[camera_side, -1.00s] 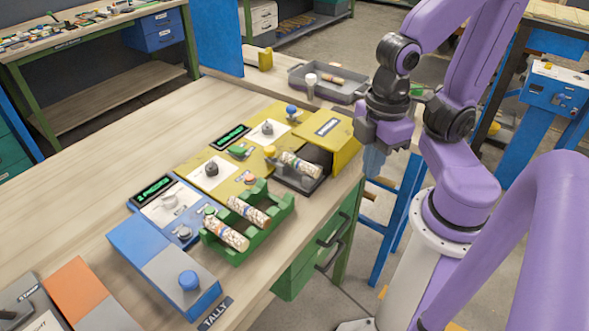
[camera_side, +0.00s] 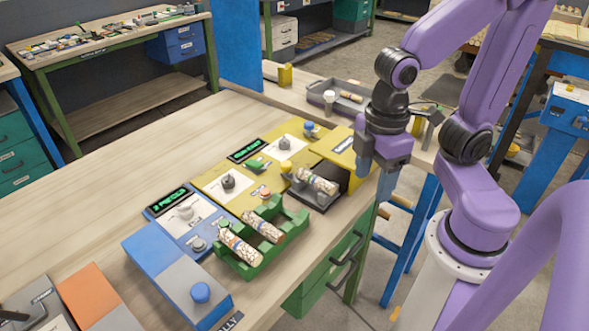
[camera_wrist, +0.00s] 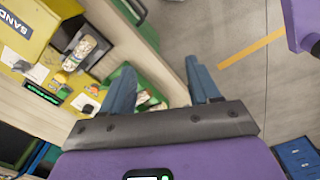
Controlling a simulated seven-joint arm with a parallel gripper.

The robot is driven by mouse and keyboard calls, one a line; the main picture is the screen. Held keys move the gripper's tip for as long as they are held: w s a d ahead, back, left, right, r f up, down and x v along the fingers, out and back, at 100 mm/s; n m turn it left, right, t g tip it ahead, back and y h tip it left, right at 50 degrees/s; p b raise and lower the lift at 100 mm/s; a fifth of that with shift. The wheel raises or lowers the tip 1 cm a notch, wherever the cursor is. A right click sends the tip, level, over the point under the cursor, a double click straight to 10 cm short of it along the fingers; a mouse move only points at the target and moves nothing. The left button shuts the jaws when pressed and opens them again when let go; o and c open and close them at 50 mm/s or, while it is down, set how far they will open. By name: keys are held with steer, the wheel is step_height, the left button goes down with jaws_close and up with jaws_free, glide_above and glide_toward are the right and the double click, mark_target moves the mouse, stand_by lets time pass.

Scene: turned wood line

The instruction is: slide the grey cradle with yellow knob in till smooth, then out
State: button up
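The grey cradle (camera_side: 318,199) sits at the mouth of the yellow sander housing (camera_side: 341,146), with a speckled wooden piece (camera_side: 317,181) lying in it. Its yellow knob (camera_side: 286,167) shows at the left end of the cradle. In the wrist view the sander (camera_wrist: 22,28) and the piece in the cradle (camera_wrist: 79,52) lie at upper left. My gripper (camera_wrist: 163,84) is open and empty, its two blue-grey fingers apart. In the side view my gripper (camera_side: 366,165) hangs to the right of the cradle, apart from it, partly in front of the housing.
A green rack (camera_side: 247,266) with two speckled pieces stands in front of the yellow panel. A blue box with a blue knob (camera_side: 200,292) is at the near left. A grey tray (camera_side: 318,97) lies behind.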

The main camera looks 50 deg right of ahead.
steer(key=w+a+r+m+g+h, duration=0.2)
steer(key=w+h, duration=0.1)
steer(key=w, duration=2.3)
steer(key=m+g, duration=0.1)
glide_toward(286, 164)
steer(key=x, duration=0.8)
steer(key=shift+f, duration=0.2)
jaws_close()
steer(key=d, duration=1.1)
steer(key=shift+w+d, duration=0.1)
steer(key=shift+d, duration=0.25)
